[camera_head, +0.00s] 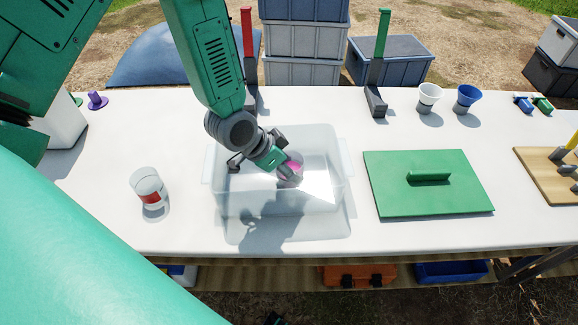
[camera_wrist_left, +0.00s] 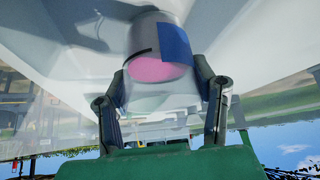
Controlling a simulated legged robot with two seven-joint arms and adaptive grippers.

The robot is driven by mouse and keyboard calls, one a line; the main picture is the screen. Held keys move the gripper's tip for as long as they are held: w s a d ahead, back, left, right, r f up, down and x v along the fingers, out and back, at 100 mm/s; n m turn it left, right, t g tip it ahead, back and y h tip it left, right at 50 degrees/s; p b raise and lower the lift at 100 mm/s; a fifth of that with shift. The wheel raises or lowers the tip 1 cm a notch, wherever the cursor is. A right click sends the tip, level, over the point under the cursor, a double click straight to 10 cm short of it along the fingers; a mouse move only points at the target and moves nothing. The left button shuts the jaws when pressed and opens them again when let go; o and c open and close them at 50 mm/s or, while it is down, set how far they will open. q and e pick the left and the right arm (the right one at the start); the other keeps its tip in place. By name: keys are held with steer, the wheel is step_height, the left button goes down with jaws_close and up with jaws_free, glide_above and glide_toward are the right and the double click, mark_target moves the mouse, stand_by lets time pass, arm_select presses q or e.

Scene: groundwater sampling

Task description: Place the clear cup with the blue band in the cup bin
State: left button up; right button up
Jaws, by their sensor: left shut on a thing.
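The clear cup with the blue band shows in the left wrist view (camera_wrist_left: 150,45), between the two fingers of my left gripper (camera_wrist_left: 165,95). The blue band is on its side and pink shows inside it. In the head view the cup (camera_head: 291,172) is in or just over the clear cup bin (camera_head: 332,199), and my left gripper (camera_head: 279,160) is shut on it. I cannot tell whether the cup touches the bin floor. My right gripper is not in view.
A clear cup with a red band (camera_head: 150,192) stands left of the bin. A green lid or board with a handle (camera_head: 430,196) lies to the right. White (camera_head: 429,97) and blue (camera_head: 466,98) funnel-like cups stand at the back right. A wooden board (camera_head: 545,172) is at the right edge.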

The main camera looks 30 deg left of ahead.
arm_select(q)
steer(key=shift+s, duration=0.1)
steer(key=shift+d, duration=0.2)
steer(key=o, duration=1.3)
steer(key=shift+d, duration=0.15)
steer(key=shift+o, duration=0.4)
steer(key=shift+d, duration=0.15)
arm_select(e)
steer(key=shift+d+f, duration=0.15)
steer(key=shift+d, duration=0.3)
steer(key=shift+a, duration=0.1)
